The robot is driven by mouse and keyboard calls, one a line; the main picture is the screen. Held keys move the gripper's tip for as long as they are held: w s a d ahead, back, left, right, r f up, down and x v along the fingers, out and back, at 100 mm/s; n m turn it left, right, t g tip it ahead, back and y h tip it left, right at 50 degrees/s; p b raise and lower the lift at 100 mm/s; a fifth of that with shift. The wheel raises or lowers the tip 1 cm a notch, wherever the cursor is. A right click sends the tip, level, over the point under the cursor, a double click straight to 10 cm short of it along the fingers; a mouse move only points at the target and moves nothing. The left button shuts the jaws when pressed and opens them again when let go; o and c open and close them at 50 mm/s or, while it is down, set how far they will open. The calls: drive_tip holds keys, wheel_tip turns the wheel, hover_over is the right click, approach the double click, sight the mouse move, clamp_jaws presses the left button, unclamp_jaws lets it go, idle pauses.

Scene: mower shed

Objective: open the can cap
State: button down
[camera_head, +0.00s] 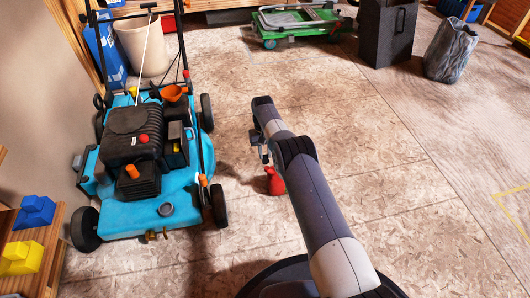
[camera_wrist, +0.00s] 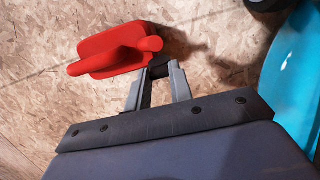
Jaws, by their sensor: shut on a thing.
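The red can (camera_head: 274,181) shows just below my gripper (camera_head: 264,153) in the head view, to the right of the mower. In the wrist view the can (camera_wrist: 108,52) lies just beyond my fingertips, with its handle and a round red knob facing the camera. My gripper (camera_wrist: 158,70) reaches the can's near edge. Its two grey fingers close around a small dark piece (camera_wrist: 157,86), which seems to be the can cap. The fingers and the can's edge partly hide it. I cannot tell whether the cap still touches the can.
A blue mower (camera_head: 150,205) stands close on the left; its blue body (camera_wrist: 295,85) shows at the wrist view's right edge. A wooden shelf (camera_head: 50,255) is at lower left. A green cart (camera_head: 300,22) and a dark bin (camera_head: 388,32) stand at the back. Floor on the right is clear.

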drive_tip(key=shift+s+f, duration=0.1)
drive_tip(key=c, duration=1.2)
unclamp_jaws()
drive_tip(key=shift+c, duration=0.2)
drive_tip(key=shift+r, duration=0.2)
